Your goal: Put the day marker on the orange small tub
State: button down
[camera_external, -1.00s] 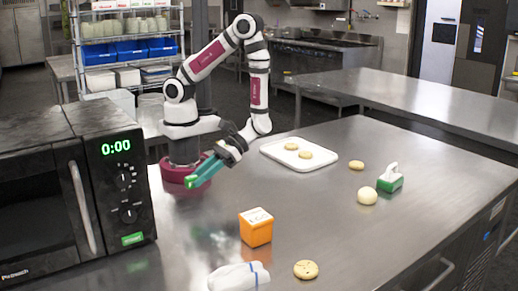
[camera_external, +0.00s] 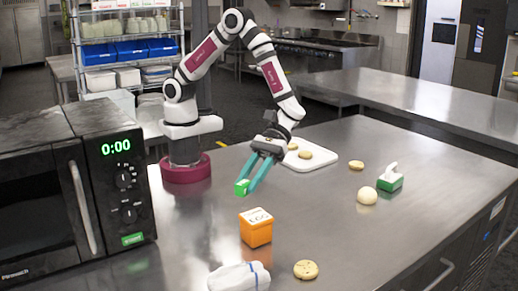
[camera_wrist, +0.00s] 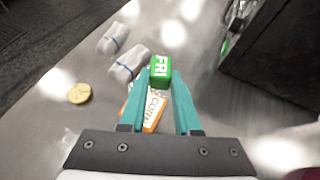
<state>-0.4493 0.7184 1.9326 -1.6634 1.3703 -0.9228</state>
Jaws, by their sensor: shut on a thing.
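The day marker (camera_external: 242,187) is a small green block, and in the wrist view (camera_wrist: 160,68) its face reads "FRI" in white. My gripper (camera_external: 247,188) has teal fingers, shut on the marker at their tips. It holds the marker in the air above the counter, a little behind and above the orange small tub in the outside view. The orange small tub (camera_external: 256,234) stands upright on the counter with a white, printed lid. In the wrist view the tub (camera_wrist: 151,122) shows between the fingers, partly hidden by the marker and the fingers.
A white cloth (camera_external: 240,277) and a cookie (camera_external: 306,270) lie in front of the tub. A white tray (camera_external: 300,164) is behind. The microwave (camera_external: 75,190) stands at left.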

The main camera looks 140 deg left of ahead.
aim_at(262, 211)
jog(key=shift+w+a+f, duration=0.35)
jog(key=shift+a+f, duration=0.15)
jog(key=shift+a, duration=0.1)
jog(key=shift+w+a+f, duration=0.3)
jog(key=shift+a+f, duration=0.15)
jog(key=shift+a, duration=0.15)
notch_tip(262, 211, down, 3)
jog(key=shift+a+f, duration=0.1)
jog(key=shift+f, duration=0.4)
jog(key=c, duration=0.6)
grip_release()
jog(key=shift+f, duration=0.1)
